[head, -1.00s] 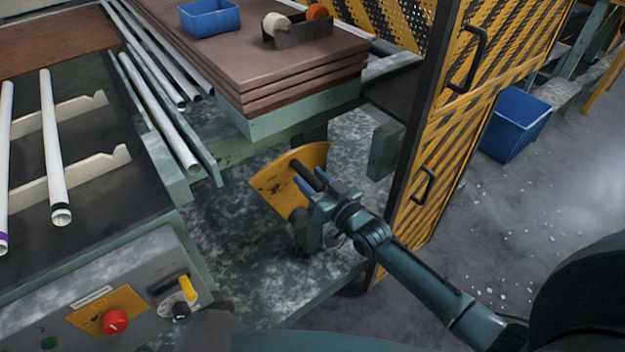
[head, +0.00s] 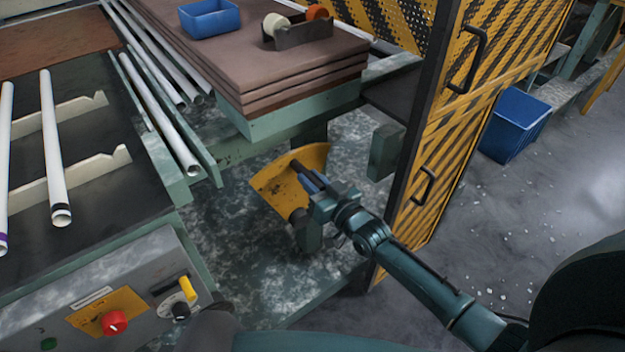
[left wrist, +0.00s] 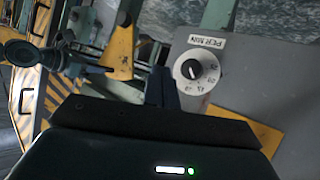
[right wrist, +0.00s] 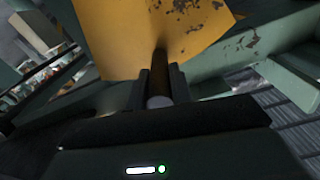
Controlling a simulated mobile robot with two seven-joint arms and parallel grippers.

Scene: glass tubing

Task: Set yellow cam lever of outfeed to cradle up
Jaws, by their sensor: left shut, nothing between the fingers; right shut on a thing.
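The yellow cam lever is a scuffed yellow plate (head: 275,190) with a dark bar handle (head: 299,170), low beneath the bench corner in the head view. The plate (right wrist: 130,35) and the handle (right wrist: 158,80) also show in the right wrist view. My right gripper (head: 316,188) is shut on the handle; its fingers lie on both sides of the bar in the right wrist view (right wrist: 160,88). My left gripper (left wrist: 161,88) is shut and empty near the control panel's dial. The yellow plate (left wrist: 121,50) also shows in the left wrist view. The gripper hides part of the handle.
A grey control panel (head: 150,265) with a red button (head: 114,322) and a dial stands at lower left. Glass tubes (head: 52,150) lie on cradles at left. Stacked brown boards (head: 290,62) are above the lever.

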